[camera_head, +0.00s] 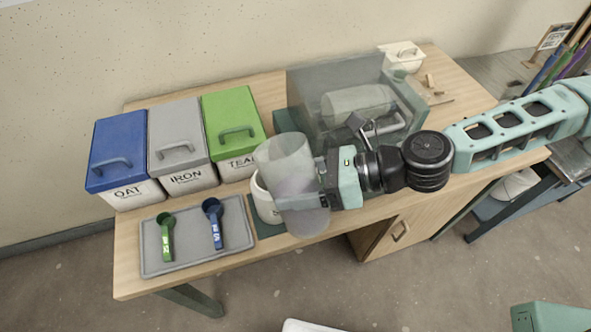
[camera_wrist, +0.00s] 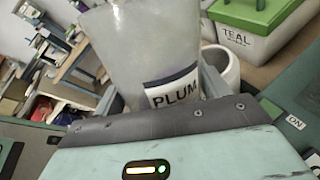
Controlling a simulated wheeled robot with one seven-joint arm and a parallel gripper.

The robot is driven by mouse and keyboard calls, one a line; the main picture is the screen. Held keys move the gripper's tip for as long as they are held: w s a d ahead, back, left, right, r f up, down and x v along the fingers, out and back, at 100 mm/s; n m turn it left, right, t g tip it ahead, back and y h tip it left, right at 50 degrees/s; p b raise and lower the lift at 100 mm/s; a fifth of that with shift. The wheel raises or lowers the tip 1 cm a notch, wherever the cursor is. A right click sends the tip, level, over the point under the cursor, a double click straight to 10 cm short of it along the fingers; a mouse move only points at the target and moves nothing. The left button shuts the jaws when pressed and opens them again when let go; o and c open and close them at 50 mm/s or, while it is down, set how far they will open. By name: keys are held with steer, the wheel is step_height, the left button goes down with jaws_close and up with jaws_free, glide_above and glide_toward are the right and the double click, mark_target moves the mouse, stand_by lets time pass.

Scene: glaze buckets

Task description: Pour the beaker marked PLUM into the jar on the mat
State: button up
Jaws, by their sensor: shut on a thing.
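My gripper (camera_head: 300,198) is shut on a clear, greyish beaker (camera_head: 284,158). The wrist view shows the beaker (camera_wrist: 150,45) with a PLUM label (camera_wrist: 173,90) between the fingers. A purplish tint shows in its lower part in the head view. The beaker looks close to upright; a slight tilt is hard to judge. The white jar (camera_head: 261,200) stands on the dark green mat (camera_head: 268,229), just left of and partly hidden by the beaker. The jar also shows in the wrist view (camera_wrist: 229,66). I cannot see into the jar, and no stream shows.
Lidded bins OAT (camera_head: 118,150), IRON (camera_head: 178,135) and TEAL (camera_head: 232,120) stand along the back left. A grey tray (camera_head: 185,262) with a green scoop (camera_head: 167,235) and a blue scoop (camera_head: 214,222) lies front left. A see-through grey box (camera_head: 310,90) stands behind my gripper.

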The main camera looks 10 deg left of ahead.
steer(key=shift+d+f, duration=0.1)
steer(key=shift+f, duration=0.25)
steer(key=shift+s+d+f+m+g+h+p, duration=0.2)
steer(key=shift+f+m+h+p, duration=0.2)
steer(key=shift+f+h, duration=0.2)
steer(key=shift+s+d+f+m+g+h+p, duration=0.1)
steer(key=shift+f+m+g+h+p, duration=0.1)
steer(key=shift+f+m+h+p, duration=0.25)
steer(key=shift+f+h, duration=0.15)
steer(key=shift+h, duration=0.1)
steer(key=shift+s+d+m+p, duration=0.1)
steer(key=shift+m+p, duration=0.15)
steer(key=shift+p, duration=0.65)
steer(key=m+g+h+p, duration=0.1)
steer(key=p, duration=0.3)
steer(key=shift+r+h, duration=0.2)
steer(key=shift+h, duration=0.2)
